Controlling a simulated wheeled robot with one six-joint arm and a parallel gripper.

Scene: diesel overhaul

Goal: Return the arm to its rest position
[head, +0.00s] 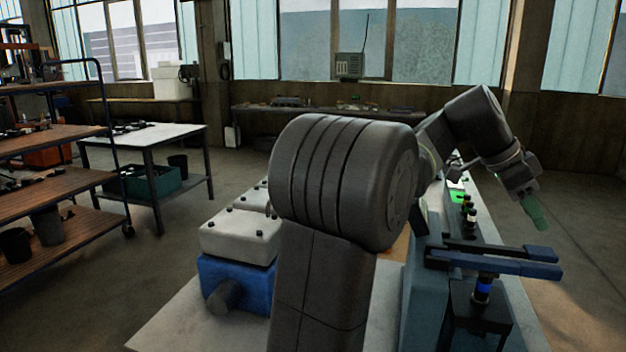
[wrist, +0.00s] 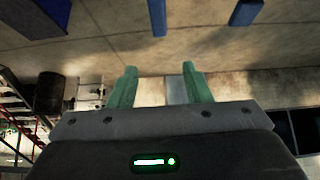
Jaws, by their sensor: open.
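My gripper (head: 537,216) hangs at the right of the head view, at the end of my raised dark arm. Its green fingers point down, above and to the right of the blue bars on the bench. In the wrist view my gripper (wrist: 159,70) has its two green fingers spread apart with nothing between them. My own arm hides the middle of the bench in the head view.
A blue-grey fixture with dark blue bars (head: 500,262) stands below my gripper. A white-topped blue engine block (head: 238,278) sits left of my arm. A wooden shelf rack (head: 50,135) and a metal table (head: 150,137) stand left. Floor (head: 585,230) at right is clear.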

